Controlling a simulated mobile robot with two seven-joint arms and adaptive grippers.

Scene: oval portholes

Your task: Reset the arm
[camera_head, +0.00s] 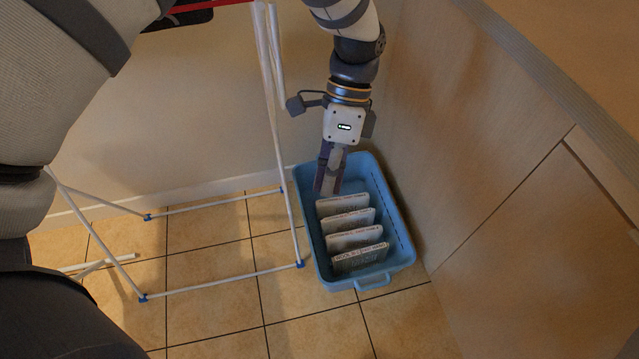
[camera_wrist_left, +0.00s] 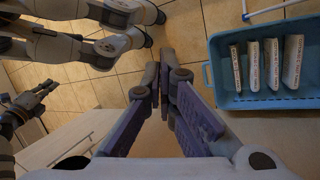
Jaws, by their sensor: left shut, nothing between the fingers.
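My left gripper (camera_head: 328,182) shows in the head view over the far end of a blue bin, pointing down. In the left wrist view its two fingers (camera_wrist_left: 164,78) come together, shut and empty. There the bin shows off to the right, apart from the fingers. My right gripper (camera_wrist_left: 38,95) seems to show small and dark at the left of that view; I cannot tell whether it is open. The head view does not show it.
The blue bin (camera_head: 402,258) stands on the tiled floor with several white-grey slabs upright in it. A white tube rack (camera_head: 222,278) stands to its left. A wooden cabinet (camera_head: 540,230) is close on the right. Tiles in front of the bin are clear.

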